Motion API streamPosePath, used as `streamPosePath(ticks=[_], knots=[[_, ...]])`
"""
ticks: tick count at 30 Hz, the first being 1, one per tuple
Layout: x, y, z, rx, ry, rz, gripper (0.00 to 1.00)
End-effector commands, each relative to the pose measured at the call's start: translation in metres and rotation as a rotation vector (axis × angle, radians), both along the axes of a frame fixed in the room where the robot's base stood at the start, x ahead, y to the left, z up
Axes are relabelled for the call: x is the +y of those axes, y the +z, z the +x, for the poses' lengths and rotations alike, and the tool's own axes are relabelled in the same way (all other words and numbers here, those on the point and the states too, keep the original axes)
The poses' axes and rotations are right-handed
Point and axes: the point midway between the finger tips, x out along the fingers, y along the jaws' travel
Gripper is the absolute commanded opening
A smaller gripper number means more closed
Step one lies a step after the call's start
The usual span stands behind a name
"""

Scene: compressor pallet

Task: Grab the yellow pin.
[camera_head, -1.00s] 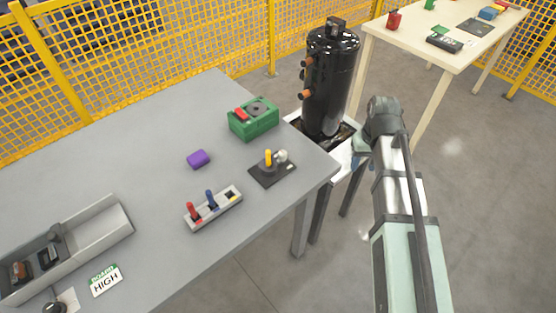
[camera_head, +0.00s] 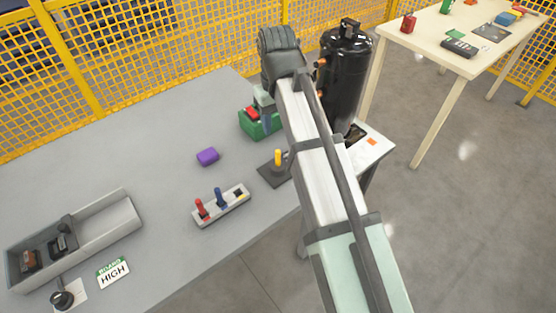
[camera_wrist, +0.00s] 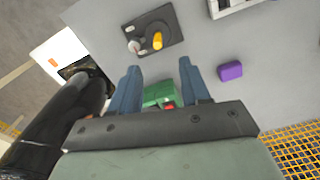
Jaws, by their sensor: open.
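The yellow pin (camera_head: 278,158) stands on a dark square plate (camera_head: 270,176) near the table's right edge. In the head view my arm hides the plate's right part. My gripper (camera_wrist: 157,80) is open with nothing between its two blue fingers, and the pin lies beyond the fingertips. In the head view its fingers are mostly hidden behind my arm, over the green box.
The green box (camera_head: 259,122) with a red part is below my gripper. A tall black cylinder (camera_head: 344,80) stands close at right. A purple block (camera_head: 207,156) and a grey holder (camera_head: 222,207) with red and blue pins lie left of the plate.

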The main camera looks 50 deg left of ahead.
Motion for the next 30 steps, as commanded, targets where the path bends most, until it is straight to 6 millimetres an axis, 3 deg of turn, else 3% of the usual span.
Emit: streamPosePath(ticks=[12, 30], knots=[[-0.001, -0.062, 0.001, 0.000, -0.001, -0.002, 0.46], [0.003, -0.098, 0.005, 0.000, -0.002, -0.001, 0.46]])
